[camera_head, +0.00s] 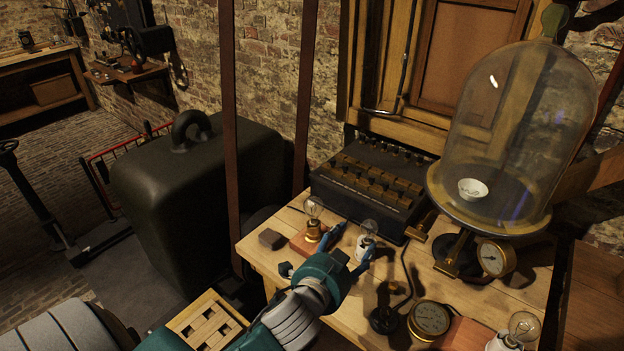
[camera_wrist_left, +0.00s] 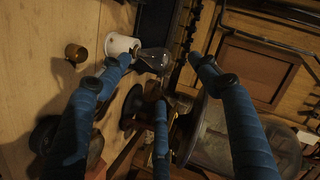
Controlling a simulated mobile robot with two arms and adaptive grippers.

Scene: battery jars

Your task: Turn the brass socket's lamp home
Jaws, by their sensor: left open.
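The brass socket with its clear lamp (camera_head: 313,209) stands upright on a reddish base at the left of the bench, in the head view. Whether a finger touches the white socket, I cannot tell. The brass socket's lamp is not clearly visible in the wrist view. My right gripper is not in view.
A glass bell jar (camera_head: 520,120) stands at right, with a gauge (camera_head: 492,258) beside its stand. A black box (camera_head: 372,190) lies behind the sockets. Another gauge (camera_head: 430,320) and a white-socket lamp (camera_head: 522,326) are at front right.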

